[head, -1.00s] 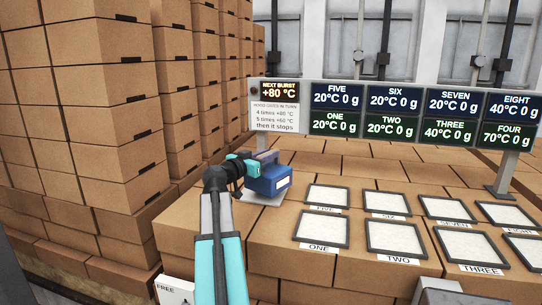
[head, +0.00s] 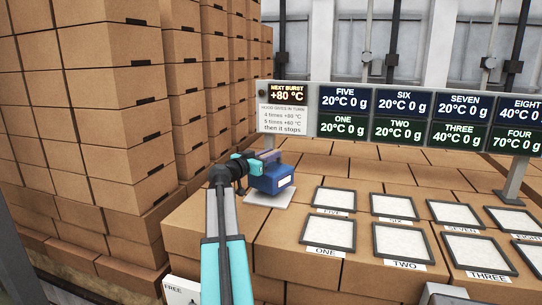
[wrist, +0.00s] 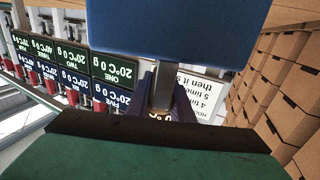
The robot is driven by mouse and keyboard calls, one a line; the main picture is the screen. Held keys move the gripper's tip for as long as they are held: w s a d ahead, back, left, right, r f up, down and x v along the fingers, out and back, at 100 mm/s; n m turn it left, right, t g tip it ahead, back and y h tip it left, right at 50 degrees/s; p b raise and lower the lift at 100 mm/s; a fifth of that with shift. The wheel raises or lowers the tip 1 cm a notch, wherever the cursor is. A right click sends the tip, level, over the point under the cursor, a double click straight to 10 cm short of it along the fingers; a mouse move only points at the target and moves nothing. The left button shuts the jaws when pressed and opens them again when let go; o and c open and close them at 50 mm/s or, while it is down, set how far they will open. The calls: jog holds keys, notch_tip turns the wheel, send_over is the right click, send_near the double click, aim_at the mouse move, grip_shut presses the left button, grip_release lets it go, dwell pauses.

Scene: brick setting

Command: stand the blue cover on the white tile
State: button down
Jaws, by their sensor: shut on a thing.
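The blue cover (head: 271,179) is a boxy blue block with a pale label on its front and a handle on top. It is upright at the back left of the brown boxes, over the white tile (head: 284,200). The tile's pale edges show around its foot; I cannot tell whether it touches. My gripper (head: 254,161) is shut on the cover's handle from the left. In the wrist view, the cover's blue face (wrist: 180,28) fills the top middle, and its grey handle (wrist: 163,88) sits between my dark fingers (wrist: 165,105).
Framed white pads (head: 328,232) with number labels lie in rows to the right. A display board (head: 400,115) stands behind the cover, close to it. Tall stacks of brown boxes (head: 100,100) rise at the left. A tile marked FREE (head: 180,291) is at the front.

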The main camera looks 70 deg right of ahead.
aim_at(270, 167)
jog(key=shift+r, duration=0.15)
jog(key=shift+f+p, duration=0.75)
jog(key=shift+f, duration=1)
jog(key=c, duration=1.6)
grip_release()
jog(key=shift+f, duration=0.15)
jog(key=shift+o, duration=0.2)
jog(key=shift+a, duration=0.15)
jog(key=b+v, duration=0.3)
jog(key=v, duration=0.9)
jog(key=shift+b, duration=0.3)
